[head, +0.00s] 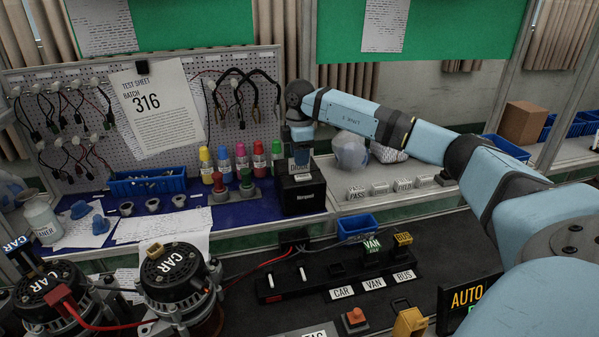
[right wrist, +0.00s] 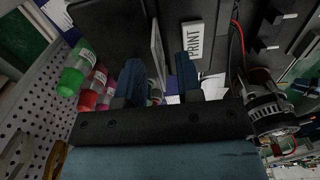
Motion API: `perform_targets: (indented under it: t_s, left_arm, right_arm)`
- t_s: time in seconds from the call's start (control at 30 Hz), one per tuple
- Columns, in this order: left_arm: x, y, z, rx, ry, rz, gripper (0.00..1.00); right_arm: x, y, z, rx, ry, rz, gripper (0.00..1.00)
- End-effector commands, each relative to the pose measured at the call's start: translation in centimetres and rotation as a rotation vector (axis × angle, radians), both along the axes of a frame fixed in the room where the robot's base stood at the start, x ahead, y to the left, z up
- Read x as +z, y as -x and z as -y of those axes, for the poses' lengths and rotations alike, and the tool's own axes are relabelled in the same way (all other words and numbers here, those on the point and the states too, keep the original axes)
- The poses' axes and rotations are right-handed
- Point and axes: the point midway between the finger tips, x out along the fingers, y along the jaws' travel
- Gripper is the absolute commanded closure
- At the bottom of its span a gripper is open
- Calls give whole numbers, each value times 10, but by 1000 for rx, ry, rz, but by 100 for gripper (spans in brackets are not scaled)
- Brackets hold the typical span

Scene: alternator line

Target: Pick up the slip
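My right gripper (head: 301,156) points down just above the black printer (head: 303,199) on the bench. In the right wrist view its two blue fingers (right wrist: 160,76) stand apart. A thin, pale slip (right wrist: 158,48), seen nearly edge-on, rises from the printer between them; I see no contact with either finger. The printer's white PRINT label (right wrist: 193,40) is beside the right-hand finger. In the head view the slip is mostly hidden by the gripper. My left gripper is not in view.
A pegboard (head: 225,120) stands behind. Alternators (head: 178,280) and a black switch panel (head: 340,274) lie in front.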

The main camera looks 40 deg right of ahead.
Motion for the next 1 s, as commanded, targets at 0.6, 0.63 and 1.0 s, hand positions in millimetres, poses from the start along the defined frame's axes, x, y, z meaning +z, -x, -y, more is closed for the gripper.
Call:
perform_targets:
  t_s: [0.6, 0.63, 1.0]
  left_arm:
    - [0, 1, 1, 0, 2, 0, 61]
    - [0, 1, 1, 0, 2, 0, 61]
    - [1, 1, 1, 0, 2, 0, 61]
  right_arm:
    - [-12, 0, 0, 1, -1, 0, 100]
    - [-12, 0, 0, 1, -1, 0, 100]
    - [-7, -1, 0, 1, 0, 1, 100]
